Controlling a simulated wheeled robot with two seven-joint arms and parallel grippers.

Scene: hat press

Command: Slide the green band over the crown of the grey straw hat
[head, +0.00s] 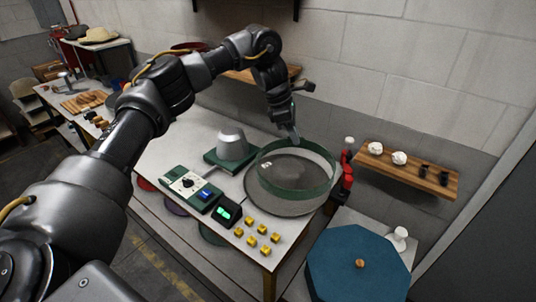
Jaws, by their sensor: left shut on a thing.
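The green band (331,180), a wide ring, is at the right end of the table, over the grey straw hat (282,208). The hat's flat grey brim shows below and in front of the band, and grey shows inside the ring. I cannot tell whether the band rests around the crown or is held above it. My left gripper (294,138) points down at the band's far rim and is shut on it. My right gripper is not in view.
A grey block on a green base (214,159) stands left of the hat. A dial box (184,191), a green-lit box (225,213) and several yellow cubes (263,229) lie in front. A blue octagonal box (359,285) and a red-black object (346,175) stand right, below a wall shelf (435,184).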

